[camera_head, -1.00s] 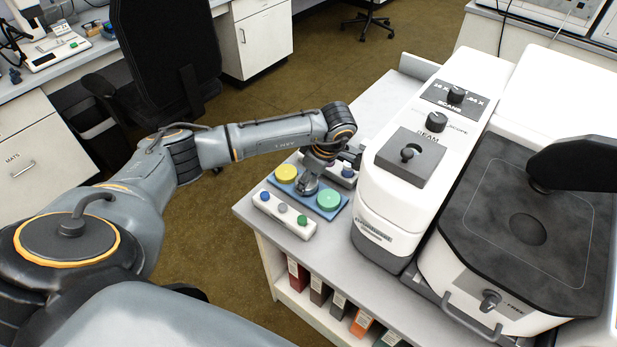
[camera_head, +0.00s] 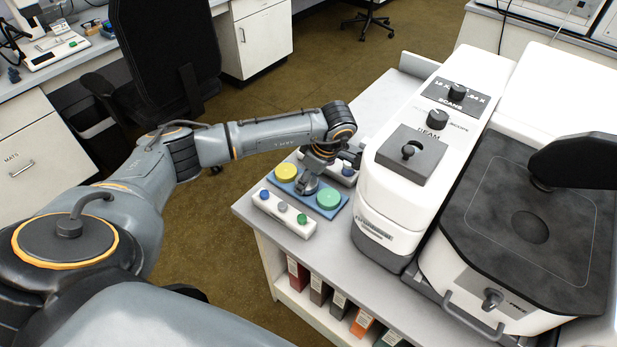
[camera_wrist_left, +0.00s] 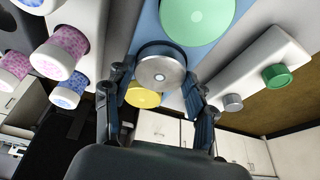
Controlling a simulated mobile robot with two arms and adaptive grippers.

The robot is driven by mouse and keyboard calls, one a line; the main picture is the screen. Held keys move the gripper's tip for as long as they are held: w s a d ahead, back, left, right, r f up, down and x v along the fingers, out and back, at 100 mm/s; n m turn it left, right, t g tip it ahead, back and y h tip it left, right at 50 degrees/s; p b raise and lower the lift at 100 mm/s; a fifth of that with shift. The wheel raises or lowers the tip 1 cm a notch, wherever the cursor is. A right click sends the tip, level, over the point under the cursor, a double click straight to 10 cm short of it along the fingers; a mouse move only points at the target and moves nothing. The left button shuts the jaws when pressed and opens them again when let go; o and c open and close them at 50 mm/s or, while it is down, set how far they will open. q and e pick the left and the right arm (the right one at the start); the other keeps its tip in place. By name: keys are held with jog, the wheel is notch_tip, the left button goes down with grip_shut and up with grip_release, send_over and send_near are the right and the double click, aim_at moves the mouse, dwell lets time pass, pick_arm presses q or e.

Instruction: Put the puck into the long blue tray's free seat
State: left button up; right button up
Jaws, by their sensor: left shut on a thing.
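The long blue tray (camera_head: 343,203) lies on the bench and also shows in the left wrist view (camera_wrist_left: 150,22). A yellow disc (camera_head: 286,172) sits at its far end and a green disc (camera_head: 328,198) at its near end. My left gripper (camera_head: 307,185) is low over the tray's middle, between the two discs. In the left wrist view its fingers (camera_wrist_left: 160,90) are shut on a silver round puck (camera_wrist_left: 160,74). A dark band shows around the puck's upper edge. I cannot tell whether the puck rests in the middle seat. My right gripper is not in view.
A white block (camera_head: 268,206) with blue, grey and green knobs stands close along the tray's near left side. Another white block (camera_head: 346,179) stands behind the tray. The large white microscope (camera_head: 385,218) stands to the right. The bench's front left corner (camera_head: 300,250) is bare.

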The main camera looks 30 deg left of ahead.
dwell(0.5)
pick_arm(q)
jog(key=shift+f+b, duration=0.45)
jog(key=shift+b, duration=0.1)
dwell(1.1)
jog(key=o, duration=2)
jog(key=shift+r, duration=0.15)
jog(key=shift+r+p, duration=2.3)
jog(key=shift+r, duration=1.1)
jog(key=shift+s+f, duration=0.1)
jog(key=shift+s, duration=0.05)
